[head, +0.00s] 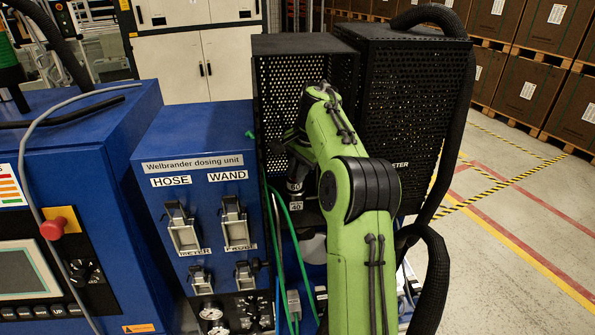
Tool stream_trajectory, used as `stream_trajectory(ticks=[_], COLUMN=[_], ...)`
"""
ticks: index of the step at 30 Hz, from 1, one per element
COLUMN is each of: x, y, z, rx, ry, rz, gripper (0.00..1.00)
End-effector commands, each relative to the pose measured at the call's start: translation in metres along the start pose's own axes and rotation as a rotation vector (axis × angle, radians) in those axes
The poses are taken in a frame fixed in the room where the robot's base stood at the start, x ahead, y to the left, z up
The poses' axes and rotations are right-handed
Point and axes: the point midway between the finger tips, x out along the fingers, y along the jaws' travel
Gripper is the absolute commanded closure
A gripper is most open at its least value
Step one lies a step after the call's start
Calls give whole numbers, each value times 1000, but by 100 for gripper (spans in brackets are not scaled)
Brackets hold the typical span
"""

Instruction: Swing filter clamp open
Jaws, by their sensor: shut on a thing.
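My green arm reaches up and away in the head view. Its dark wrist and gripper (296,183) point down in front of the left black perforated housing. The gripper appears shut on a small dark and metallic part, which I take to be the filter clamp. The fingers and clamp are small and dark there, and the arm covers what lies to their right. I cannot tell how far the clamp is swung. A small label (296,206) ending in "40" sits just below the gripper.
The blue dosing unit (196,135) with HOSE and WAND holders and several latches stands left of the arm. Green cables (291,245) hang between them. A blue control cabinet (75,120) with a red button (51,229) is farther left. Floor (535,215) at right is clear.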

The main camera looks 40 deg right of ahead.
Motion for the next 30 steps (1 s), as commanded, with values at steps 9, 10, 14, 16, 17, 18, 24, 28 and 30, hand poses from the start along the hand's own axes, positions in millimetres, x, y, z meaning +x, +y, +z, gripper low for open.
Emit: stream_trajectory(ticks=[9, 10, 14, 16, 17, 18, 24, 28, 30], x=[-5, -7, -8, -7, -7, -7, -7, -7, -7], y=[15, 18, 25, 26, 26, 26, 25, 25, 25], z=[-4, -4, -6, -6, -6, -6, -6, -6, -6], rx=[-132, -169, -263, -267, -267, -266, -266, -266, -265], ry=[-39, -50, -75, -75, -75, -74, -73, -73, -73], rz=[1, 1, 0, 0, 0, 0, -1, -1, -1], gripper=[100, 100, 100, 100, 100, 100, 69, 59, 59])
